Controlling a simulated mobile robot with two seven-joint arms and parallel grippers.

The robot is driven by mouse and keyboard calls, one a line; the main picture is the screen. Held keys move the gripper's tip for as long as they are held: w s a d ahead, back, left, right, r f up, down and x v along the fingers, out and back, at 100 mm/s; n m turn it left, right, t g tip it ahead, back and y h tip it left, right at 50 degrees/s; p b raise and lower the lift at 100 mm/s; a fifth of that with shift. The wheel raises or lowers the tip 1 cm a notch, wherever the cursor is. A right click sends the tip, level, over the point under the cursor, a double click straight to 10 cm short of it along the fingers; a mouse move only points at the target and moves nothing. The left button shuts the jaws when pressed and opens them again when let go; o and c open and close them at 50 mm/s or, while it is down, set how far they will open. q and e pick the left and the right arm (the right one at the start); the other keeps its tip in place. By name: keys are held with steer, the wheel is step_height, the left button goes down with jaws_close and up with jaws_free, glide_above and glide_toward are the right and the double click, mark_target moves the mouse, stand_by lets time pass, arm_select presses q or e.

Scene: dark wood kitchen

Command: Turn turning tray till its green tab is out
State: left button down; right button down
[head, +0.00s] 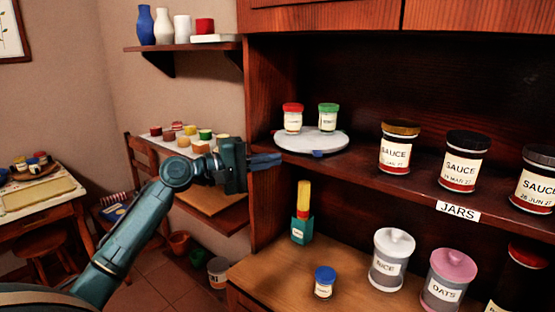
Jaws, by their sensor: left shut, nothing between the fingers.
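The turning tray (338,144) is a pale grey round disc on the upper shelf. A small blue tab (318,154) shows at its front edge; I see no green tab on the visible rim. A red-lidded jar (293,120) and a green-lidded jar (328,118) stand upright on the tray. My left gripper (268,160) is shut and empty, its fingertips pointing right, just left of the tray. I cannot tell whether they touch the rim. My right gripper is out of view.
Several sauce jars (397,150) stand right of the tray on the same shelf. The cabinet's left side panel (266,205) is close to my gripper. Below are a green bottle with a yellow top (302,222), a blue-lidded jar (324,284) and canisters (388,265).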

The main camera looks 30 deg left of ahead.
arm_select(q)
steer(key=s+b, duration=0.2)
steer(key=s, duration=0.4)
steer(key=n+t+y+b, duration=0.2)
steer(key=n+t+y, duration=0.1)
steer(key=n+y, duration=0.3)
glide_toward(312, 151)
steer(key=w+a+m, duration=0.1)
steer(key=w+a, duration=0.1)
steer(key=w+d, duration=0.1)
steer(key=d, duration=0.1)
steer(key=w+d, duration=0.1)
steer(key=shift+w+r+y, duration=0.3)
steer(key=shift+y, duration=0.1)
steer(key=shift+w+d, duration=0.3)
steer(key=shift+d, duration=0.1)
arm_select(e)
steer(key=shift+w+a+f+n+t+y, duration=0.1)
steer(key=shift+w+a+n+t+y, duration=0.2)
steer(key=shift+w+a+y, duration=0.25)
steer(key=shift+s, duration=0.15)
